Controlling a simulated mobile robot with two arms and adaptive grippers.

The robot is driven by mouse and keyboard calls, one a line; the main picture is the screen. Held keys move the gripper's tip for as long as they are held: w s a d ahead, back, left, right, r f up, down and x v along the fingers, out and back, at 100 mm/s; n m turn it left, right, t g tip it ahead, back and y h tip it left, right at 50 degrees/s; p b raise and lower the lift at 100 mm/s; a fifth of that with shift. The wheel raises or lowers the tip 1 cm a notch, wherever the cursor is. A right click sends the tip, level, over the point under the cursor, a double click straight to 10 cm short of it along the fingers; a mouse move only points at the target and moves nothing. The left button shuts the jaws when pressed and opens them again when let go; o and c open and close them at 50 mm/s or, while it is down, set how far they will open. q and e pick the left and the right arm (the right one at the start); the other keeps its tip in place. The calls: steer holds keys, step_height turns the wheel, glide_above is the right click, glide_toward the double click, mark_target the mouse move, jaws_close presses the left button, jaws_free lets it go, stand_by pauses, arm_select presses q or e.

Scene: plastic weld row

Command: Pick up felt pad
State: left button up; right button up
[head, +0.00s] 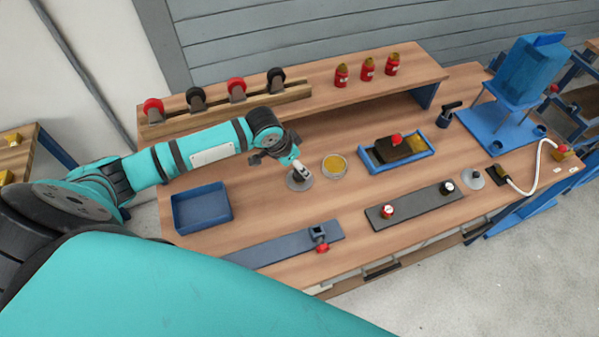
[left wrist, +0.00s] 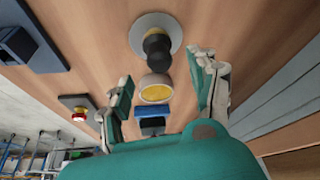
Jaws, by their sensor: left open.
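No item is plainly readable as the felt pad. A grey round disc (head: 300,183) lies on the wooden bench, and in the left wrist view the disc (left wrist: 138,36) has a dark knob on it. A round dish with yellow contents (head: 335,167) stands beside it, and also shows in the left wrist view (left wrist: 155,91). A second grey disc (head: 472,179) lies further right. My left gripper (head: 280,164) is open over the bench by the near disc, partly covering it. In the left wrist view its fingers (left wrist: 164,72) are spread, with nothing between them held. My right gripper is not seen.
A blue bin (head: 203,214) stands left. A blue tray (head: 371,165) with a dark red-knobbed block stands right of the dish. A grey strip (head: 262,252) and a dark strip (head: 427,207) lie in front. A raised shelf (head: 318,103) runs along the back.

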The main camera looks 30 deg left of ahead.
arm_select(q)
steer(key=shift+f, duration=0.25)
steer(key=x, duration=0.2)
steer(key=p+x, duration=0.1)
steer(key=x, duration=0.1)
steer(key=shift+s+a+f, duration=0.15)
steer(key=shift+s+f, duration=0.05)
steer(key=shift+f, duration=0.05)
steer(key=shift+w+f, duration=0.1)
steer(key=shift+f, duration=0.15)
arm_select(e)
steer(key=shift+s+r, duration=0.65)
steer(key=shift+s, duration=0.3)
arm_select(q)
steer(key=shift+c, duration=0.4)
jaws_close()
step_height(320, 180, up, 10)
steer(key=shift+b, duration=0.65)
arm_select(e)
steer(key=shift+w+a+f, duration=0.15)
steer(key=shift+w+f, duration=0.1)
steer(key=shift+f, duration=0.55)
arm_select(q)
steer(key=shift+c, duration=2.3)
jaws_free()
steer(key=c, duration=0.5)
